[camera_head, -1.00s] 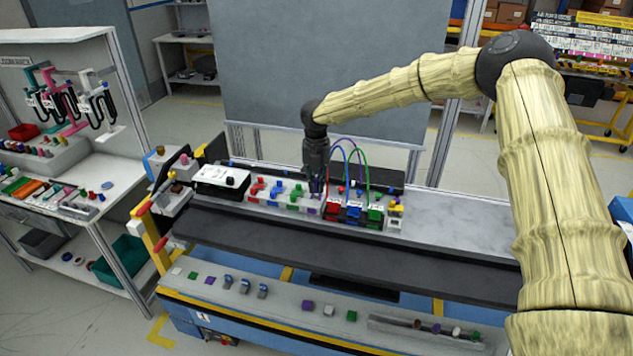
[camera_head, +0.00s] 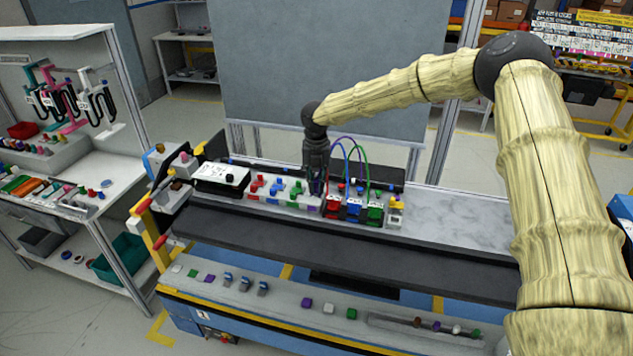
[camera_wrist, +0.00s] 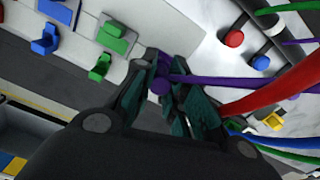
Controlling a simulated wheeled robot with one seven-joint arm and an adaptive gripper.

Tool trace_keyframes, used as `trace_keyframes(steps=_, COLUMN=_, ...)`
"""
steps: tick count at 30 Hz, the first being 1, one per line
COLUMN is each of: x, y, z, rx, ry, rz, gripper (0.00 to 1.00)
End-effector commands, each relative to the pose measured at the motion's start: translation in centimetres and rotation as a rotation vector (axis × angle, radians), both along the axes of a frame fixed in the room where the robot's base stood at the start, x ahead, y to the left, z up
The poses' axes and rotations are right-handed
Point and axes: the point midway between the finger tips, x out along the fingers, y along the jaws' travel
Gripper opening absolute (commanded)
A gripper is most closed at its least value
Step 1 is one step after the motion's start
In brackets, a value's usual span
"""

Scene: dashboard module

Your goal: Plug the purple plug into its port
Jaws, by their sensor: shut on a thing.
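My gripper (camera_head: 316,187) hangs pointing down over the dashboard module on the bench, near the right end of its row of coloured ports. In the wrist view my gripper (camera_wrist: 165,95) is shut on the purple plug (camera_wrist: 160,84), whose purple cable (camera_wrist: 205,79) runs off to the right. The purple cable also arches up to the right of my gripper in the head view (camera_head: 345,139). A purple marking (camera_head: 312,209) shows on the module's front just below the gripper. The purple port itself is hidden or cannot be made out.
Red (camera_head: 333,203), blue (camera_head: 353,209) and green (camera_head: 375,213) blocks stand right of the gripper, with cables arching above. Green (camera_wrist: 113,37) and blue (camera_wrist: 46,40) connectors sit close to the gripper's left. A white box (camera_head: 220,175) stands at the module's left end.

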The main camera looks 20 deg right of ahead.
Motion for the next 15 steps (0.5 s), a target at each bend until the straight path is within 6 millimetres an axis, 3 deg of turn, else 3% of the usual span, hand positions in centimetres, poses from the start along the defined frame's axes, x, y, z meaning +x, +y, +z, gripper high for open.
trace_keyframes(steps=10, x=-0.01, y=0.01, z=-0.72, rx=0.000, ry=0.000, rz=0.000, gripper=0.00)
trace_keyframes(steps=11, x=0.00, y=0.01, z=-0.64, rx=0.000, ry=0.000, rz=0.000, gripper=0.20)
trace_keyframes(steps=14, x=-0.01, y=0.01, z=-0.63, rx=0.000, ry=0.000, rz=0.000, gripper=0.38)
trace_keyframes(steps=15, x=-0.01, y=0.01, z=-0.64, rx=0.000, ry=0.000, rz=0.000, gripper=0.40)
